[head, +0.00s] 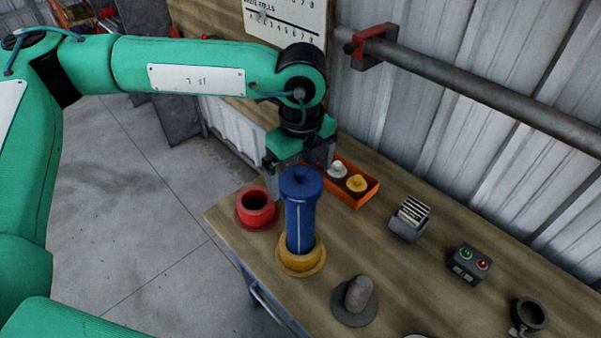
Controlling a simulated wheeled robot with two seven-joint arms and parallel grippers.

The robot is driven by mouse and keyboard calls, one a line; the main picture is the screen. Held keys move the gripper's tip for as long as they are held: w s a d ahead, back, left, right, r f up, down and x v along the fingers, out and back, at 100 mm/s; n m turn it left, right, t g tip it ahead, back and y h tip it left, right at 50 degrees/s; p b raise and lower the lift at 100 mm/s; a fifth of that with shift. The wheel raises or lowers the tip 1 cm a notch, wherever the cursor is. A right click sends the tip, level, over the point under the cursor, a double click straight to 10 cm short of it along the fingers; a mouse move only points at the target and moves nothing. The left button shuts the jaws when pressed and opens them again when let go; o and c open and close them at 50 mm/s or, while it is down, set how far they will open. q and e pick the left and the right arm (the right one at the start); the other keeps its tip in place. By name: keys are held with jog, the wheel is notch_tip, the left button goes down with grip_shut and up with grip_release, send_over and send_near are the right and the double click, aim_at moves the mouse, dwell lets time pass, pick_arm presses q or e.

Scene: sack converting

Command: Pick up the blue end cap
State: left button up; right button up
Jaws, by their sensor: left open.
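The blue end cap (300,182) is a flanged disc with a small knob, on top of an upright blue cylinder (300,228). The cylinder stands in a yellow flanged base (301,260) on the wooden bench. My left gripper (300,167) points down just behind the cap in the picture, and the cap hides part of its fingers. It is open, with nothing seen in it. I cannot tell whether it touches the cap. My right gripper is out of view.
A red flanged cup (256,208) stands left of the cylinder. An orange tray (369,194) with a white and a yellow part lies behind right. A grey peg on a disc (356,299), a card holder (410,217) and a button box (469,263) stand on the bench (390,265). A pipe (480,87) runs along the wall.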

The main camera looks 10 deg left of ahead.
pick_arm(q)
jog(key=shift+s+f, duration=0.15)
jog(key=shift+f, duration=0.3)
jog(key=c, duration=1)
jog(key=shift+r, duration=0.15)
